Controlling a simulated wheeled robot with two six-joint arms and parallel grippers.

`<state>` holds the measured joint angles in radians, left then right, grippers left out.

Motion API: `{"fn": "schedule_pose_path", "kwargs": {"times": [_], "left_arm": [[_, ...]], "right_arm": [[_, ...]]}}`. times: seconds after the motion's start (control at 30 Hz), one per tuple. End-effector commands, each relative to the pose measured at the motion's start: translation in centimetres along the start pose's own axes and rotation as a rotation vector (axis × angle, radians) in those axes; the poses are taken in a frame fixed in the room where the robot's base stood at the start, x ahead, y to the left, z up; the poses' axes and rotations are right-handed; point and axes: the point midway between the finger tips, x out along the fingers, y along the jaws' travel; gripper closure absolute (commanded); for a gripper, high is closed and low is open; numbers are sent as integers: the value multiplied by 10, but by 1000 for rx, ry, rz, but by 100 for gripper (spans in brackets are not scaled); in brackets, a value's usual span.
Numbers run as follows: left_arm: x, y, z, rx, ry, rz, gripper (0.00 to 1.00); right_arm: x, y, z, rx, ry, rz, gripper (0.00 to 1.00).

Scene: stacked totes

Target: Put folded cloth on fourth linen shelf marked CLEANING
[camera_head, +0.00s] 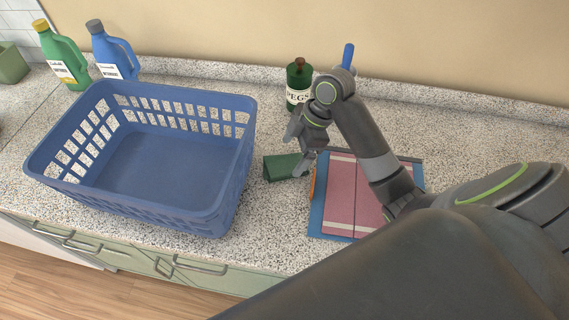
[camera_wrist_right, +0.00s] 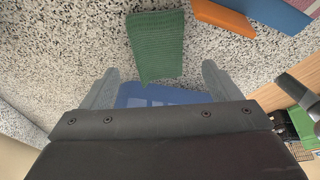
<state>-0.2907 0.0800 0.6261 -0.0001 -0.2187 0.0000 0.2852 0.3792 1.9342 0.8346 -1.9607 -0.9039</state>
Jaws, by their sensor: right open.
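A small green folded cloth (camera_head: 282,167) lies on the speckled counter, between the blue basket and a blue board. Its ribbed surface shows in the right wrist view (camera_wrist_right: 157,45). My right gripper (camera_head: 298,152) is just above and beside the cloth in the head view. My left gripper is not in view. No shelf marked CLEANING can be made out.
A blue laundry basket (camera_head: 228,190) stands left of the cloth, empty. A pink striped cloth (camera_head: 340,200) lies on a blue board (camera_head: 318,222) at right. A green PEGS jar (camera_head: 299,82) and green (camera_head: 66,60) and blue (camera_head: 113,52) bottles stand along the back.

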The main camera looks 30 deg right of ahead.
Motion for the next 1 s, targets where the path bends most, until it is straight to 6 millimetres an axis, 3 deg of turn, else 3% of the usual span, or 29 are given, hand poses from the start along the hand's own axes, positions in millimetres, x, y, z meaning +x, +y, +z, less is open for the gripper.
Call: {"fn": "schedule_pose_path", "kwargs": {"times": [0.3,0.6,1.0], "left_arm": [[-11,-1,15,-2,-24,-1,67],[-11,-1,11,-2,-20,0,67],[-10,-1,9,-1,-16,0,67]], "right_arm": [[41,0,-2,2,1,-4,16],[46,1,-2,0,-1,-1,18],[45,1,-2,0,0,-1,68]]}}
